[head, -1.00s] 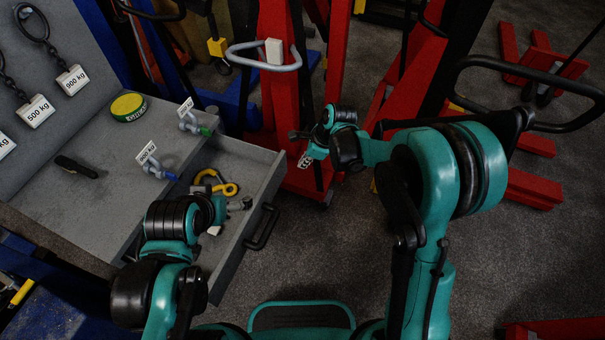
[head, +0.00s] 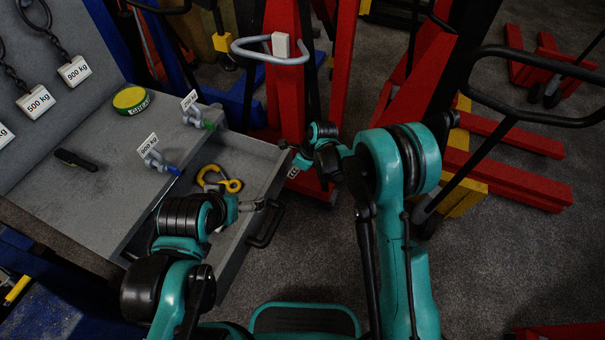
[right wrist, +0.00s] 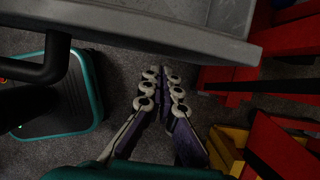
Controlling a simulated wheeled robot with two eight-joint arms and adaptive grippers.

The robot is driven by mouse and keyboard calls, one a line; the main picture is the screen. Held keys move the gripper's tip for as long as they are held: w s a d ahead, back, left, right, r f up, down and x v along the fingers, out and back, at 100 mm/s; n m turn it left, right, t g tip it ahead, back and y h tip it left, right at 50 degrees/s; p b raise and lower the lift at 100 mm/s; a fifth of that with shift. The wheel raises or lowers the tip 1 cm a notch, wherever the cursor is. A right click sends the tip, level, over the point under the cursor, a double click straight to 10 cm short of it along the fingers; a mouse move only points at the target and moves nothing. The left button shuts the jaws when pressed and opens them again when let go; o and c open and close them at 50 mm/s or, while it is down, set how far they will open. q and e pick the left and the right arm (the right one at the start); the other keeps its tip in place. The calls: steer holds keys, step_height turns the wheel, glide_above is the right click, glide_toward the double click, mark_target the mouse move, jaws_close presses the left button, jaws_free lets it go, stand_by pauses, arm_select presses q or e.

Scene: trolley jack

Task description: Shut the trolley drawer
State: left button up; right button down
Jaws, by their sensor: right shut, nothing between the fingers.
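The grey trolley drawer (head: 245,150) stands open, pulled out from under the grey worktop. Its black bar handle (head: 266,226) is on the front panel; the handle also shows at the left of the right wrist view (right wrist: 50,62). My right gripper (head: 292,173) is by the outer face of the drawer front, near its far corner. In the right wrist view its fingers (right wrist: 160,75) are together and empty, with the drawer's edge (right wrist: 170,32) just ahead; contact is unclear. My left gripper (head: 254,205) is over the drawer near the handle; its jaw state is unclear.
A yellow hook (head: 218,180) lies in the drawer. Labelled shackles (head: 157,163), a green-yellow tin (head: 131,99) and a black tool (head: 76,160) are on the worktop (head: 75,205). Red jacks (head: 510,180) stand behind and right.

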arm_select(q)
steer(key=shift+f, duration=0.15)
arm_select(e)
steer(key=shift+w+a, duration=0.25)
steer(key=shift+a, duration=0.3)
